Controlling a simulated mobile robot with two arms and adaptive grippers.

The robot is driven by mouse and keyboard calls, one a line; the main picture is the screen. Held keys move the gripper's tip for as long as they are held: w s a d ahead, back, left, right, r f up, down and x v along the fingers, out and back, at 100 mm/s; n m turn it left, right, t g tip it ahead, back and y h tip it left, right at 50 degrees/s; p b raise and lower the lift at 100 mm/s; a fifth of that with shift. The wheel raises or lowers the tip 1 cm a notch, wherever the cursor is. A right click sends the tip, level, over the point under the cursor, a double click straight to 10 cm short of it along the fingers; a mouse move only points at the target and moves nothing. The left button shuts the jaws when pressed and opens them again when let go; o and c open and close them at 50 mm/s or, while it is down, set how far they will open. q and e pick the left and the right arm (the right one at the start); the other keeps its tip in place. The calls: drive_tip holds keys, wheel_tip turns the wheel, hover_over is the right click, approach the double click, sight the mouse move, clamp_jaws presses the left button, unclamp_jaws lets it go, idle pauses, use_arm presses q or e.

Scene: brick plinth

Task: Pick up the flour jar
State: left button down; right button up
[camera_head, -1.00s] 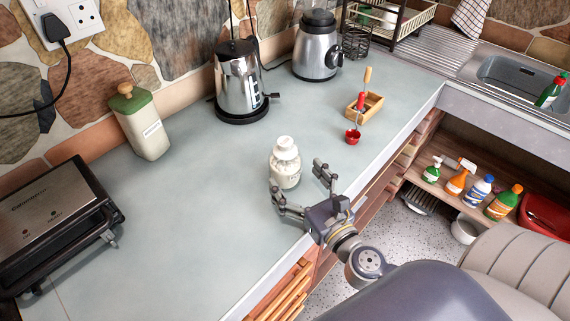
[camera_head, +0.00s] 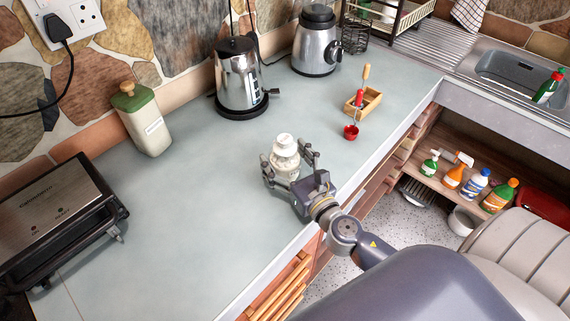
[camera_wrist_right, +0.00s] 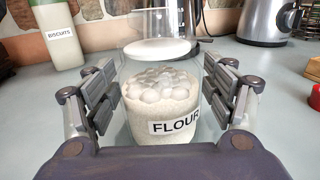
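The flour jar (camera_head: 285,155) is a clear jar with a white lid and pale contents, upright on the grey-green counter. In the right wrist view the flour jar (camera_wrist_right: 165,105) shows its FLOUR label. My right gripper (camera_head: 288,167) has its fingers on either side of the jar. In the right wrist view the open fingers of my right gripper (camera_wrist_right: 165,95) flank the jar, with a visible gap at each side. The jar's base is partly hidden behind the gripper. My left gripper is not in view.
A green-lidded biscuits jar (camera_head: 147,123) stands by the stone wall. A contact grill (camera_head: 60,220) is at the left. A kettle (camera_head: 238,80) and a blender (camera_head: 315,45) stand behind. The counter's front middle is clear.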

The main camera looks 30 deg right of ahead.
sight(285, 146)
drive_tip(key=shift+r, duration=0.1)
drive_tip(key=c, duration=1)
drive_tip(key=shift+c, duration=0.2)
drive_tip(key=shift+r+p, duration=0.35)
drive_tip(key=shift+r, duration=0.25)
wheel_tip(285, 146, up, 3)
drive_tip(key=shift+w+f+p, duration=0.1)
drive_tip(key=shift+f+p, duration=0.1)
drive_tip(key=shift+p, duration=0.4)
drive_tip(key=s+d+b, duration=0.2)
drive_tip(key=s, duration=0.5)
drive_tip(key=s+d+r+b, duration=0.1)
drive_tip(key=s+d+b, duration=0.2)
drive_tip(key=s, duration=0.5)
drive_tip(key=shift+d+b, duration=0.15)
drive_tip(key=shift+b, duration=0.15)
